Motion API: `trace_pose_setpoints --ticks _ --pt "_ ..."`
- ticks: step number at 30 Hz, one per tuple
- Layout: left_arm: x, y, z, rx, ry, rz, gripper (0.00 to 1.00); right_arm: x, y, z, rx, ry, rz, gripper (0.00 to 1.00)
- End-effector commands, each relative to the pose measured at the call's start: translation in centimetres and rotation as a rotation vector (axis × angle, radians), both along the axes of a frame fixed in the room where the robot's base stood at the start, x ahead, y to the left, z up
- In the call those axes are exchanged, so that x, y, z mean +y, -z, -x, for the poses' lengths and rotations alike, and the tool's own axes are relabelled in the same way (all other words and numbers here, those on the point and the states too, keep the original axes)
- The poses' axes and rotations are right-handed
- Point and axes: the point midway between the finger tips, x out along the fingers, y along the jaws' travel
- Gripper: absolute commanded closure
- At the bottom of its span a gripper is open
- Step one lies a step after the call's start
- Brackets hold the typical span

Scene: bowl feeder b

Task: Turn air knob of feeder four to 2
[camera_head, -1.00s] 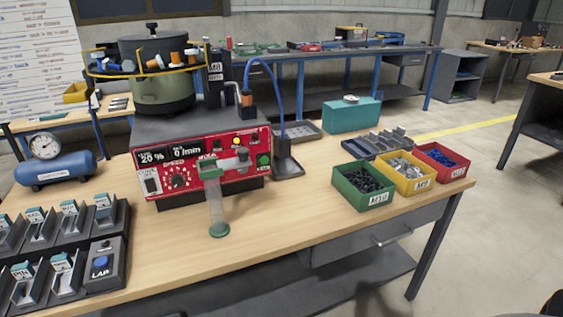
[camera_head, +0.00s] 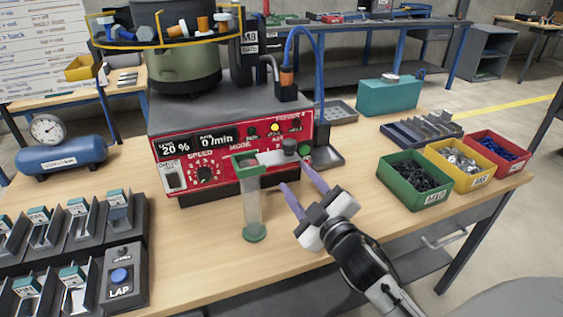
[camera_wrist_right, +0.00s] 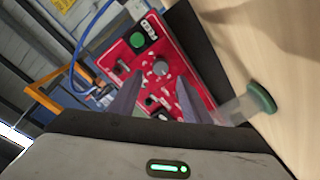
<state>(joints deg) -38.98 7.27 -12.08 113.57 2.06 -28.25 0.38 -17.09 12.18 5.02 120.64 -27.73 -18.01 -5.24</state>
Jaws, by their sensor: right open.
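The feeder (camera_head: 215,112) stands on the table with a red control panel (camera_head: 240,149), which reads 20 % and 0 /min. Its black speed knob (camera_head: 205,174) is at lower left. In the right wrist view a round grey knob (camera_wrist_right: 161,68) sits on the red panel beside a green button (camera_wrist_right: 137,40); its label and setting are unreadable. My right gripper (camera_head: 296,177) is open and empty, in front of the panel's right end. In the wrist view its fingertips (camera_wrist_right: 158,80) frame the grey knob, apart from it. My left gripper is out of view.
A clear tube with green ends (camera_head: 253,212) stands before the panel, left of my right gripper. Green (camera_head: 411,198), yellow and red bins of parts stand at the right. A blue air tank (camera_head: 60,155) and several small trays are at the left.

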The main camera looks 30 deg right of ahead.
Motion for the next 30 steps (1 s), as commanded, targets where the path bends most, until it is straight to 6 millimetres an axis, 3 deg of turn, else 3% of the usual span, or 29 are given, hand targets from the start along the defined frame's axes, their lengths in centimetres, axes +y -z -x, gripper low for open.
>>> trace_pose_setpoints --ticks 3,10,23,30 --pt "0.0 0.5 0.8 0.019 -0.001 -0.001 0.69 -0.4 -0.1 -2.5 -0.001 -0.001 0.001 0.56" --pt "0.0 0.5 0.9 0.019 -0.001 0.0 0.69 -0.9 0.0 -5.8 0.0 -0.001 0.0 0.56" --pt "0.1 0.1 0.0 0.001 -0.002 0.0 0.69 -1.1 0.1 -6.9 0.003 -0.001 -0.001 0.56" --pt "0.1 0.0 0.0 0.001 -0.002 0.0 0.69 -1.1 0.1 -6.8 0.003 -0.001 -0.001 0.97"
